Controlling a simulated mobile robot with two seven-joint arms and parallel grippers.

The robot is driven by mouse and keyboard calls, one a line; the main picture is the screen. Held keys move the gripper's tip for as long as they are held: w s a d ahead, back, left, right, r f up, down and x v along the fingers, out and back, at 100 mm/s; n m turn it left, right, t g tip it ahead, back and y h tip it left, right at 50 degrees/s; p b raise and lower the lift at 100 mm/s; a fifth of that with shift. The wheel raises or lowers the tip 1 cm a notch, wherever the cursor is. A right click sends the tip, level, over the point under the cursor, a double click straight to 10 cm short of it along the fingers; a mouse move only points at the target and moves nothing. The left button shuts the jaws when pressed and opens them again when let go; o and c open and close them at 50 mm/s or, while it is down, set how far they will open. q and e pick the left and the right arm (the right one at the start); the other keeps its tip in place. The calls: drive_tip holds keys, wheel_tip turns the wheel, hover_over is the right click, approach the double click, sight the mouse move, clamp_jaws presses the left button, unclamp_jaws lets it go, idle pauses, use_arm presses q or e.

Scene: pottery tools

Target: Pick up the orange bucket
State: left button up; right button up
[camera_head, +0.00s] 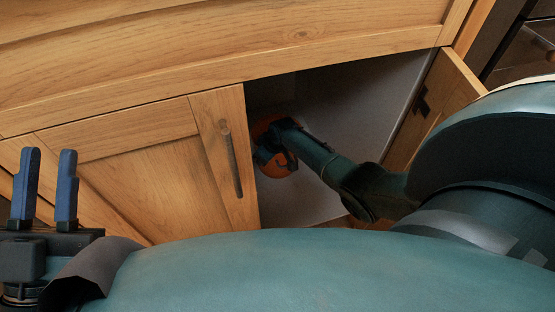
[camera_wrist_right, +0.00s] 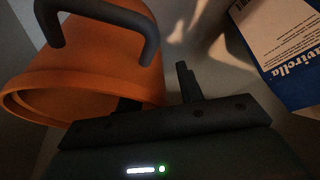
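The orange bucket (camera_head: 264,129) is inside the open cabinet, partly hidden behind my right gripper (camera_head: 277,152) in the head view. In the right wrist view the bucket (camera_wrist_right: 85,75) fills the left side, with its dark handle (camera_wrist_right: 120,14) arching across the top. My right gripper (camera_wrist_right: 158,95) has its fingers apart, one overlapping the bucket's lower right part and the other to the right of it. I cannot tell whether either finger touches the bucket. My left gripper (camera_head: 45,188) is open and empty, outside the cabinet at the far left.
The cabinet's left door (camera_head: 150,180) is closed. The right door (camera_head: 445,95) stands open beside my right arm. A white and blue box with printing (camera_wrist_right: 285,45) stands to the right of my right gripper. The wooden counter front (camera_head: 220,45) spans above the opening.

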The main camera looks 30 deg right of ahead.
drive_tip(key=shift+w+f, duration=0.15)
drive_tip(key=shift+f, duration=0.2)
clamp_jaws()
use_arm(q)
drive_tip(key=shift+s+a+r+m+h, duration=0.1)
drive_tip(key=shift+r+m+h, duration=0.55)
drive_tip(key=shift+m, duration=0.15)
use_arm(e)
drive_tip(key=shift+a+f, duration=0.1)
idle(0.4)
drive_tip(key=shift+w+r, duration=0.15)
drive_tip(key=shift+r, duration=0.15)
